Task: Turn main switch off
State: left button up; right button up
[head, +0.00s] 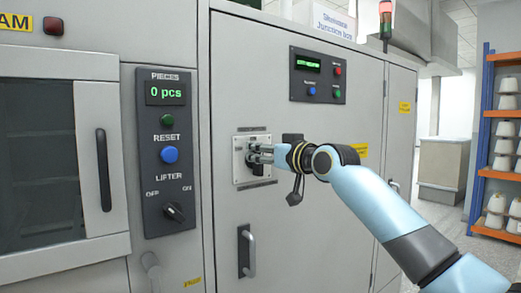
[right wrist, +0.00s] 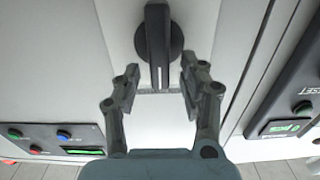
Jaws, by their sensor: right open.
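The main switch sits on a light square plate (head: 239,172) on the grey cabinet door. In the head view my right gripper (head: 259,153) is in front of the plate and hides most of the knob. In the right wrist view the switch is a black rotary knob (right wrist: 157,45) with a raised handle that runs up and down the picture. My right gripper (right wrist: 160,77) is open there, with one finger to each side of the handle's lower end. Gaps show between the fingers and the handle. My left gripper is not in view.
A control panel (head: 155,216) with a lifter switch is left of the door. A dark panel (head: 300,89) with a green display and buttons is above right. A door handle (head: 250,252) juts out below the switch. Orange shelving (head: 486,130) with bobbins stands at far right.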

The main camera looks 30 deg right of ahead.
jog(key=shift+w, duration=0.5)
jog(key=shift+s, duration=0.1)
jog(key=shift+c, duration=0.4)
grip_shut()
